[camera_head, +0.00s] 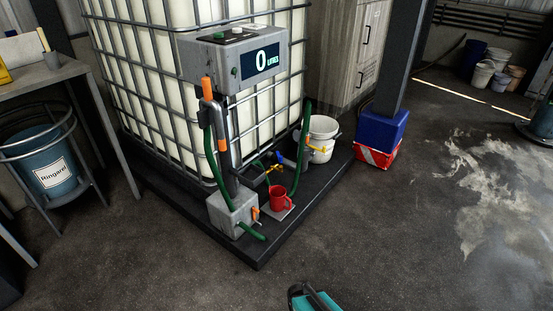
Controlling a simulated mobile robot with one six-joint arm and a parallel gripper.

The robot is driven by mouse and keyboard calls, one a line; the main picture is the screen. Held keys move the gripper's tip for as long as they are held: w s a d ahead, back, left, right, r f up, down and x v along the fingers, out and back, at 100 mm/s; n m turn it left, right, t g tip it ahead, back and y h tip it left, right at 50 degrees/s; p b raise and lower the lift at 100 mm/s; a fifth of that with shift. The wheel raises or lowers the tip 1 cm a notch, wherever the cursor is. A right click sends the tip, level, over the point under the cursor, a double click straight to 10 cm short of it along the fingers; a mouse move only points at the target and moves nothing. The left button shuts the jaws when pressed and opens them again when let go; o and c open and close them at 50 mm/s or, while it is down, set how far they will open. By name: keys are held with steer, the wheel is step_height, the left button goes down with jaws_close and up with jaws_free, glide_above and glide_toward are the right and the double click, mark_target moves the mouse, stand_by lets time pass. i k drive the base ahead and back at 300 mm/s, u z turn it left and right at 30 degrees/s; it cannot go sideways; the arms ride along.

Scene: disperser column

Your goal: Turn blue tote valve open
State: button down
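A small blue valve handle (280,158) shows low at the front corner of the caged white tote (150,85), just above a yellow fitting (274,168). It is small and partly crowded by hoses and dark pipes, so its exact position is hard to tell. A dark and teal part of my arm (312,298) shows at the bottom edge, cut off by the frame. I cannot make out separate fingertips there or anything held.
A grey display box (215,58) reading 0 litres overhangs the valve area. A blue-wrapped post stands right. Front floor is clear.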

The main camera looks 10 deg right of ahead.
mark_target(279, 155)
steer(key=z, duration=4.6)
steer(key=i, duration=0.1)
steer(key=u, duration=3.15)
steer(key=i, duration=1.05)
steer(key=u, duration=3.7)
steer(key=i, duration=0.1)
steer(key=z, duration=2.25)
